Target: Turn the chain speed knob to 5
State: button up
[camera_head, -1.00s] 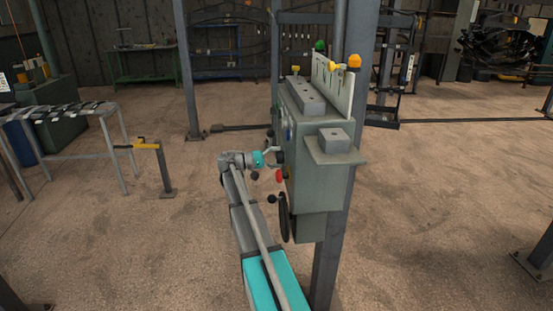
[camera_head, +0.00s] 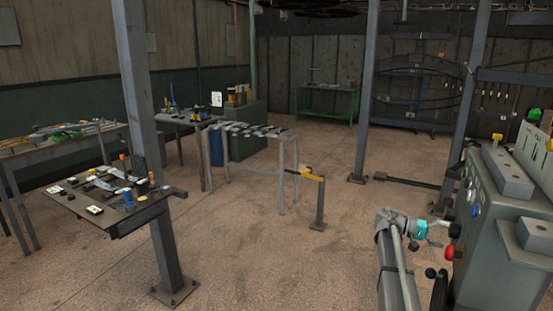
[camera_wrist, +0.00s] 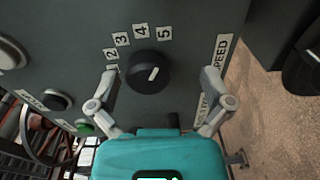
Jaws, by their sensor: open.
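The black chain speed knob (camera_wrist: 149,73) is on the grey cabinet face in the wrist view. Its white pointer mark slants up and to the right. Number labels arc above it, with the 5 (camera_wrist: 164,33) at the upper right end, and a SPEED label (camera_wrist: 220,50) stands to the right. My gripper (camera_wrist: 160,80) is open, its two fingers spread left and right of the knob, apart from it, with nothing between them clearly gripped. In the head view my gripper (camera_head: 432,232) is beside the green-grey machine cabinet (camera_head: 495,235); the knob cannot be made out there.
A green button (camera_wrist: 84,128) and dark round controls sit at lower left in the wrist view. A red knob (camera_head: 450,252) is near my gripper. A tool table (camera_head: 110,200), a metal rack (camera_head: 250,135) and a yellow-topped post (camera_head: 318,200) stand left. The floor between is open.

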jog(key=s+a+f+n+t+y+p, duration=0.2)
jog(key=s+a+y, duration=0.3)
jog(key=a, duration=0.8)
jog(key=s+a+f+n+t+y+p, duration=0.2)
jog(key=s+a+f+t+y+p, duration=0.1)
jog(key=a, duration=1.1)
jog(key=s+a+f+n+t+y+p, duration=0.2)
jog(key=s+a+y+p, duration=0.3)
jog(key=a, duration=0.8)
jog(key=s+t+y, duration=0.1)
jog(key=s+y, duration=0.1)
jog(key=s, duration=0.1)
jog(key=shift+s+a+f+t, duration=0.15)
jog(key=shift+s+a+t, duration=0.15)
